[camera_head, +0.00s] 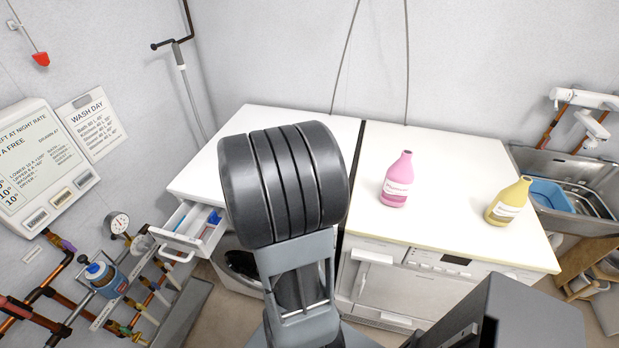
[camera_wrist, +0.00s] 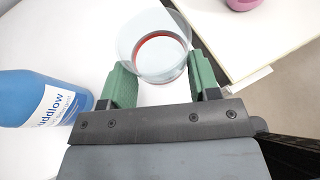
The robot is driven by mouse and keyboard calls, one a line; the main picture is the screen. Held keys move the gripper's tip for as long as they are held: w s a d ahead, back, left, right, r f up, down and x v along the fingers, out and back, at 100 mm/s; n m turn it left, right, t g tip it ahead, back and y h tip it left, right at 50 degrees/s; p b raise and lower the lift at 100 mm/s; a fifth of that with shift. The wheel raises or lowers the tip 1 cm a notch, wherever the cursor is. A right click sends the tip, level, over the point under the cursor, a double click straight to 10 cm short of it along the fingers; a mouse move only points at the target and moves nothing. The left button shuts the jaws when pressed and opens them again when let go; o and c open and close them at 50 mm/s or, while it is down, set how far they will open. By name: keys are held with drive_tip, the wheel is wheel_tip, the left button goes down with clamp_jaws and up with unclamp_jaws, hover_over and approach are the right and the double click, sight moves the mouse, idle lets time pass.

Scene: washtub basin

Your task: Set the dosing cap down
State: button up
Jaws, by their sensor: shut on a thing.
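The dosing cap (camera_wrist: 156,42) is a clear round cup with a red ring, seen from above in the wrist view. My gripper (camera_wrist: 161,74) is shut on it, with one green finger on either side. The white left worktop (camera_wrist: 68,42) lies below the cap, and I cannot tell whether the cap touches it. A blue bottle (camera_wrist: 38,98) with a white label stands on that worktop, left of my gripper. In the head view my arm hides the gripper, the cap and the blue bottle; the left worktop (camera_head: 275,115) shows around the arm.
A gap separates the left worktop from the right worktop (camera_head: 450,150). On the right one stand a pink bottle (camera_head: 397,181) and a yellow bottle (camera_head: 508,203). An open drawer (camera_head: 190,228) juts out at the left front. A sink (camera_head: 570,180) is at the far right.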

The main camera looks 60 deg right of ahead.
drive_tip(key=w+d+f, duration=0.1)
drive_tip(key=d+f, duration=0.1)
drive_tip(key=w+d+f+b, duration=0.1)
drive_tip(key=d+f, duration=0.1)
drive_tip(key=w+d+f, duration=0.1)
drive_tip(key=d+f, duration=0.1)
drive_tip(key=shift+w+f+b, duration=0.2)
drive_tip(key=shift+f+b, duration=0.1)
drive_tip(key=shift+b, duration=0.05)
wheel_tip(320, 180, down, 3)
drive_tip(key=shift+w+d+r, duration=0.1)
drive_tip(key=shift+d, duration=0.05)
drive_tip(key=shift+f, duration=0.35)
drive_tip(key=shift+f, duration=0.15)
drive_tip(key=shift+f, duration=0.15)
drive_tip(key=o, duration=0.9)
